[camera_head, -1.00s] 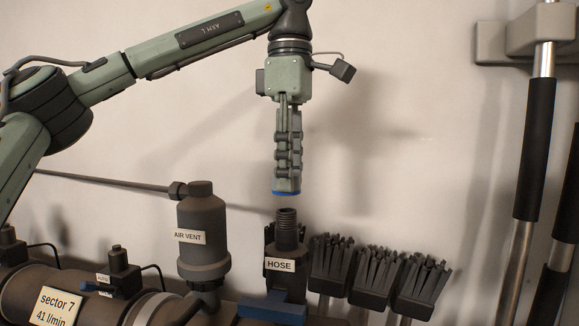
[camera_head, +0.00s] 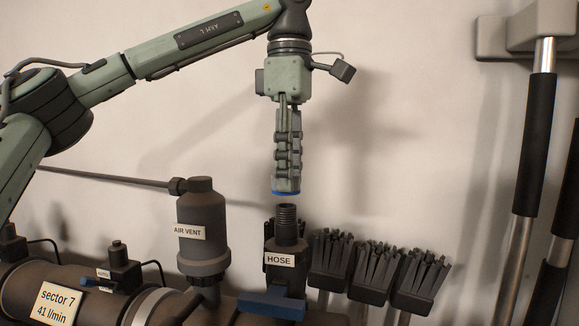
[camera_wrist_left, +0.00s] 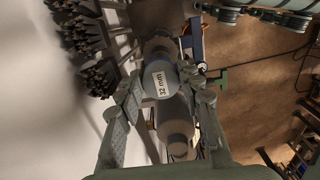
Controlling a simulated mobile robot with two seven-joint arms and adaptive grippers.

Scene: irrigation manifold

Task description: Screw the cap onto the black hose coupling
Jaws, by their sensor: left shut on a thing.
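The black hose coupling (camera_head: 285,243) stands upright with its bare screw thread (camera_head: 287,214) on top and a HOSE label on its front. My left gripper (camera_head: 287,182) points straight down above it, shut on the cap. Only the cap's blue lower rim (camera_head: 286,193) shows in the head view, a small gap above the thread. In the left wrist view the cap (camera_wrist_left: 159,81), a round grey top marked "32 mm", sits between the fingers of my left gripper (camera_wrist_left: 166,92). The cap hides the coupling's thread there. My right gripper is not in view.
The air vent (camera_head: 203,222) stands close left of the coupling, with a thin rod running left from it. Several dark brushes (camera_head: 375,270) stand close on the right. A blue lever (camera_head: 272,305) sits below the coupling. Long-handled tools (camera_head: 533,150) hang far right.

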